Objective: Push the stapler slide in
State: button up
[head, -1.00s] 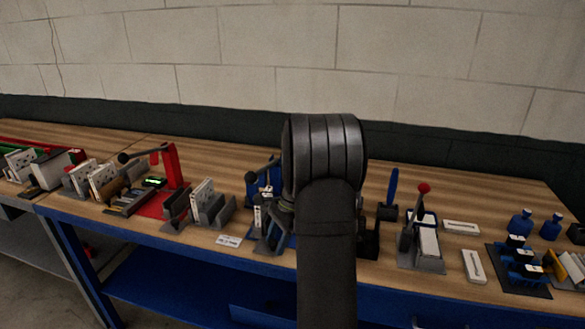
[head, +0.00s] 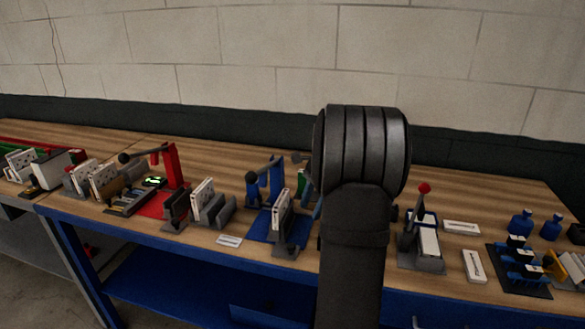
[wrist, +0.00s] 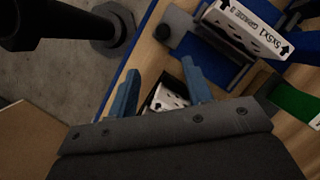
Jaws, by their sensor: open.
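A blue station (head: 264,187) with an upright blue frame and a dark lever end stands left of my arm. A white box (head: 283,208) stands upright in a grey holder on its blue base. In the wrist view a white box (wrist: 246,24) with printed lettering sits over blue parts. I cannot tell for sure which part is the stapler slide. My gripper (wrist: 161,88) has its blue fingers apart, with a white perforated piece (wrist: 167,98) in a dark holder seen beyond the gap. I see no contact. In the head view my arm hides most of the gripper.
A red lever press (head: 170,170) and a grey holder with white boxes (head: 202,198) stand to the left. A red-knobbed lever fixture (head: 427,240) is to the right. A small white label (head: 229,240) lies near the front edge. A green part (wrist: 295,103) shows at right.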

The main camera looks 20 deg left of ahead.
jog(key=v, duration=0.6)
jog(key=w+a+r+n+t+h, duration=0.1)
jog(key=a+r+n+t+h, duration=0.2)
jog(key=a+n+t, duration=0.3)
jog(key=shift+a+n, duration=0.9)
jog(key=shift+n, duration=0.6)
jog(key=shift+w, duration=0.1)
jog(key=m+g+y, duration=0.3)
jog(key=m+g, duration=0.3)
jog(key=m, duration=0.3)
send_near(291, 245)
jog(key=x, duration=0.8)
jog(key=shift+f, duration=0.15)
jog(key=shift+c, duration=0.3)
